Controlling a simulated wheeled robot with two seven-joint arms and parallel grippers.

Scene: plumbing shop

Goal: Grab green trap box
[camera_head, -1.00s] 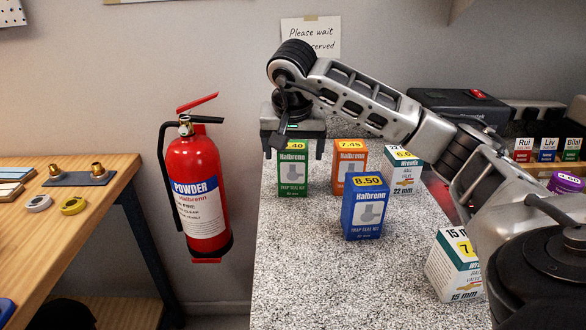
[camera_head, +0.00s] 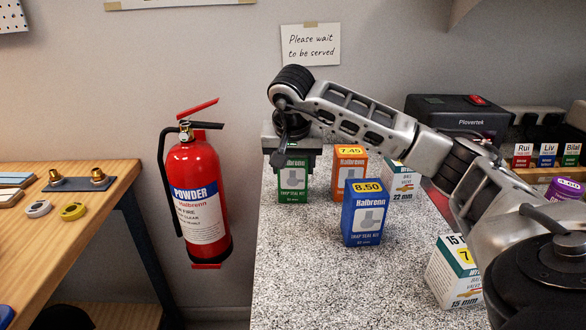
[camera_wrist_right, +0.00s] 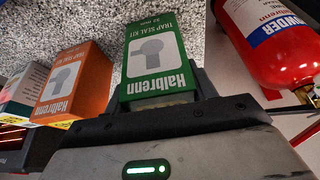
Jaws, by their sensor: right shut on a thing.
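The green trap box (camera_head: 292,182) stands upright near the left edge of the speckled counter in the head view. My right gripper (camera_head: 291,158) reaches down over it from above and is shut on its upper part, hiding its price label. In the right wrist view the green box (camera_wrist_right: 155,60) sits between the fingers, its front with the white trap picture facing the camera. The box's base appears to be on the counter. My left gripper is not in view.
An orange box (camera_head: 349,166) stands close to the right of the green one. A blue box (camera_head: 366,212) stands in front, with white valve boxes (camera_head: 455,275) further right. A red fire extinguisher (camera_head: 197,200) hangs left of the counter (camera_head: 310,280). The counter's front left is clear.

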